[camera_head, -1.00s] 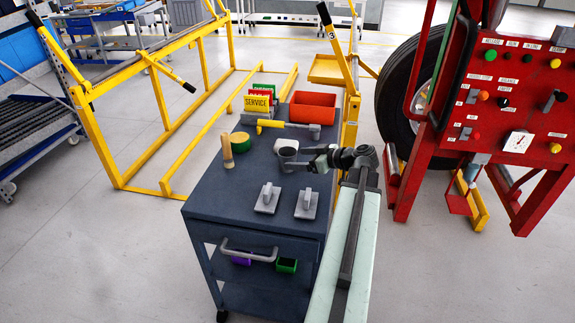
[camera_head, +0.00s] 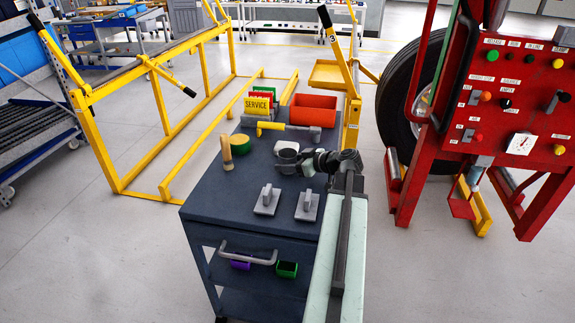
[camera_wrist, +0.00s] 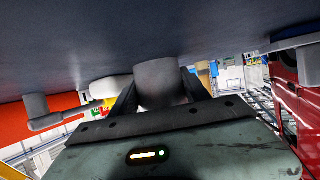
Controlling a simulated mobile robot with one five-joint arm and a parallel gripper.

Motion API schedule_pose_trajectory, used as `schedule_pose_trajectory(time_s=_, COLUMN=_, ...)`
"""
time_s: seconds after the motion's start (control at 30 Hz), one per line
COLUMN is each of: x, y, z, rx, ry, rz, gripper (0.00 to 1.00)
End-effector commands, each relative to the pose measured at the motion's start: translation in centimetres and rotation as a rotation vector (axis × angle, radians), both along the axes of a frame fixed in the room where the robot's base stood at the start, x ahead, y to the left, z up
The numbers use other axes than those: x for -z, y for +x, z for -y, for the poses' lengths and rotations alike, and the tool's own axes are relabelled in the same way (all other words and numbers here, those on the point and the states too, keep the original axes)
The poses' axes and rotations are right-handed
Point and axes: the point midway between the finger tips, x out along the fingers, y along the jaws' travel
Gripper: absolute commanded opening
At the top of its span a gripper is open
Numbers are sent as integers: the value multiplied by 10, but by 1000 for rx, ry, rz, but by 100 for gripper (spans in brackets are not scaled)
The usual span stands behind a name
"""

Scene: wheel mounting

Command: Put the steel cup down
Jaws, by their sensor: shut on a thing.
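The grey steel cup (camera_head: 287,161) is over the far part of the dark cart top (camera_head: 205,203) in the head view. My gripper (camera_head: 297,162) is shut on it from the right. In the wrist view, the cup (camera_wrist: 160,84) sits between the two dark fingers of my gripper (camera_wrist: 160,92). The cart top (camera_wrist: 150,30) fills the upper part of that view, and the cup's end appears close to it. I cannot tell whether the cup touches the surface.
Two grey trowel-like tools (camera_head: 267,200) (camera_head: 307,205) lie nearer. A red bin (camera_head: 313,110) stands behind.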

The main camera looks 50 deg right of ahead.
Motion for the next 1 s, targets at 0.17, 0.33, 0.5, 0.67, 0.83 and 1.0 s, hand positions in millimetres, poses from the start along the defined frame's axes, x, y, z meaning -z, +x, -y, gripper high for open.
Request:
schedule_pose_trajectory(time_s=0.17, x=-1, y=0, z=0, rx=0, ry=0, rz=0, gripper=5)
schedule_pose_trajectory(time_s=0.33, x=-11, y=0, z=0, rx=1, ry=0, rz=0, gripper=5)
schedule_pose_trajectory(time_s=0.5, x=-30, y=-1, z=1, rx=1, ry=0, rz=0, gripper=5)
schedule_pose_trajectory(time_s=0.67, x=-38, y=-16, z=4, rx=5, ry=1, rz=0, gripper=5)
schedule_pose_trajectory(time_s=0.83, x=-42, y=-57, z=13, rx=6, ry=1, rz=0, gripper=5)
schedule_pose_trajectory(time_s=1.0, x=-46, y=-104, z=24, rx=7, ry=1, rz=1, gripper=5)
